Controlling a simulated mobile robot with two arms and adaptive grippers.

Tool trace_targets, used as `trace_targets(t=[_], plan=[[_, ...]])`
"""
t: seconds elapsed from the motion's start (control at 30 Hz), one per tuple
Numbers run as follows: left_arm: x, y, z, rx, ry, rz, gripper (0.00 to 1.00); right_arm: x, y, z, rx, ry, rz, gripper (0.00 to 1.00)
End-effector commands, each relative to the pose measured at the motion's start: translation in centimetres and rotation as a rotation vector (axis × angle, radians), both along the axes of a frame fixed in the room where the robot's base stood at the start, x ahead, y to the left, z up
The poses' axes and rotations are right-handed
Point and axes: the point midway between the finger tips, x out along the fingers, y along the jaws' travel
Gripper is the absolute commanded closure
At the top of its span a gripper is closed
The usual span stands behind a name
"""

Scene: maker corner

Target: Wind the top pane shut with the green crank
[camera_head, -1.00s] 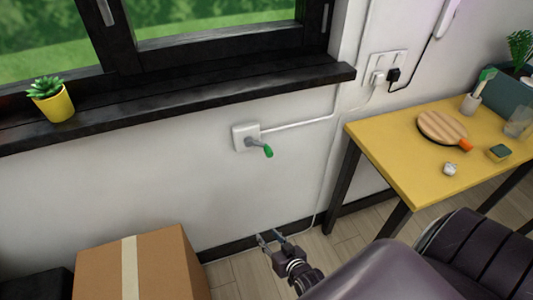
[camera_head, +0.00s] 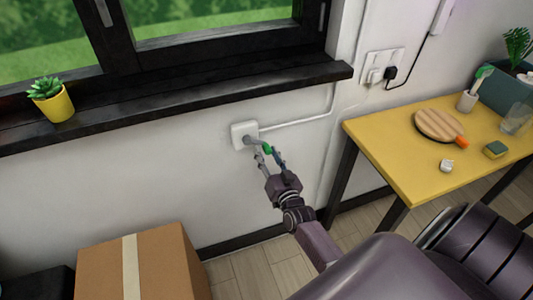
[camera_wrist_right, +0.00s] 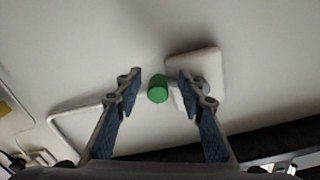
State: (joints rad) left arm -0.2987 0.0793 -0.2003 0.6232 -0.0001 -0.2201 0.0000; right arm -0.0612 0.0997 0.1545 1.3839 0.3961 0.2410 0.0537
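The green crank handle (camera_head: 267,149) sticks out on a grey arm from a white wall box (camera_head: 240,130) below the window sill. My right gripper (camera_head: 268,153) is at the handle, pointing up towards the wall. In the right wrist view the green handle (camera_wrist_right: 158,89) shows end-on between the two spread fingertips (camera_wrist_right: 159,80), with gaps on both sides. The right gripper is open; how far the handle reaches between the fingers is hard to tell. Only the lower part of the dark window (camera_head: 220,45) shows; the top pane is out of view. My left gripper is not in view.
A yellow table (camera_head: 390,165) with a paddle (camera_head: 440,126) and small items stands to the right. A cardboard box (camera_head: 190,265) stands on the floor at left. A potted plant (camera_head: 55,103) sits on the dark sill (camera_head: 200,103) above. Wall around the crank is clear.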

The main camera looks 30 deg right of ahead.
Motion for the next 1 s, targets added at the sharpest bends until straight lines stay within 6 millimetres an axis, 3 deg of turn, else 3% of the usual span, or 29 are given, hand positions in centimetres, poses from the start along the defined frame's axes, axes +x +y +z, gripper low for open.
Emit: trace_targets(t=[0.27,0.6,1.0], plan=[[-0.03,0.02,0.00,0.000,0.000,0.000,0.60,0.26,-0.03,-0.01,0.000,0.001,0.000,0.64],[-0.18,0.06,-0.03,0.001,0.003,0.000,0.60,0.25,0.03,-0.01,0.000,0.001,0.001,0.99],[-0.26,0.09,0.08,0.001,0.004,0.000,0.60,0.27,0.13,0.07,-0.007,0.002,0.003,1.00]])
